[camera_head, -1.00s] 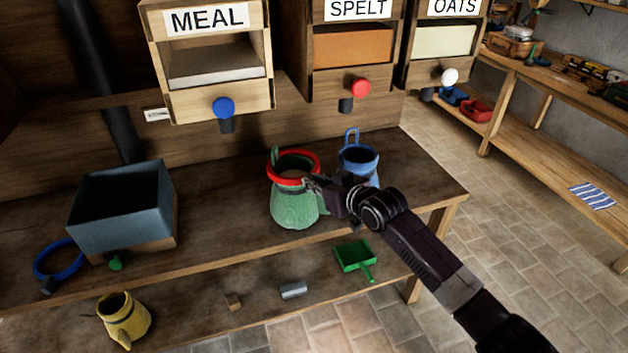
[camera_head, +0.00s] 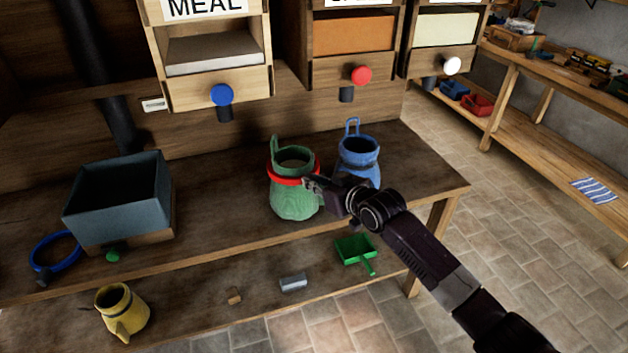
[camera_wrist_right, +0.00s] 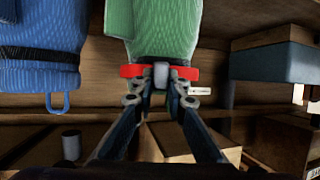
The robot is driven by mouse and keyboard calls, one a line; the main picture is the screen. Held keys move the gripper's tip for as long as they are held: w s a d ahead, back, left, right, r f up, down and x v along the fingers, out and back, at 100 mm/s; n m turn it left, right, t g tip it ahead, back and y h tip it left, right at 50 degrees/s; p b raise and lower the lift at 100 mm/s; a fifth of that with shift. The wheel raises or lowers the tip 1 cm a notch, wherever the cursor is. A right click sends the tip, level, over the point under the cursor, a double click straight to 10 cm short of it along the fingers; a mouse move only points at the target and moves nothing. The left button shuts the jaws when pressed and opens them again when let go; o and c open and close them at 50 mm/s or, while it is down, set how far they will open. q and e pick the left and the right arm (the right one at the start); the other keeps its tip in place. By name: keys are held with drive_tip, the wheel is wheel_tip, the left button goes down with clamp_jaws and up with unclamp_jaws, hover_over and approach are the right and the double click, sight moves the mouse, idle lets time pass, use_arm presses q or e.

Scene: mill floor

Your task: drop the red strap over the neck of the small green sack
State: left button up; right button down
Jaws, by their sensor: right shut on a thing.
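The small green sack (camera_head: 295,202) stands upright and open on the bench. The red strap (camera_head: 284,181) is a ring around its neck, below the rim and loop; its far side is hidden behind the neck. My right gripper (camera_head: 310,184) is at the right of the neck, shut on the strap. In the right wrist view, which looks upside down, the gripper (camera_wrist_right: 162,92) pinches the strap's grey tab, with the red strap (camera_wrist_right: 131,71) across the green sack (camera_wrist_right: 165,28). My left gripper is not in view.
A blue sack (camera_head: 358,157) stands close on the right, partly behind my right gripper. A grey-blue bin (camera_head: 100,222) and blue ring strap (camera_head: 37,254) are at left. Drawers hang above.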

drive_tip(key=shift+f+b, duration=0.55)
drive_tip(key=shift+f, duration=0.4)
drive_tip(key=c, duration=1.8)
unclamp_jaws()
drive_tip(key=shift+c, duration=0.2)
drive_tip(key=shift+d, duration=0.1)
drive_tip(key=v, duration=1.2)
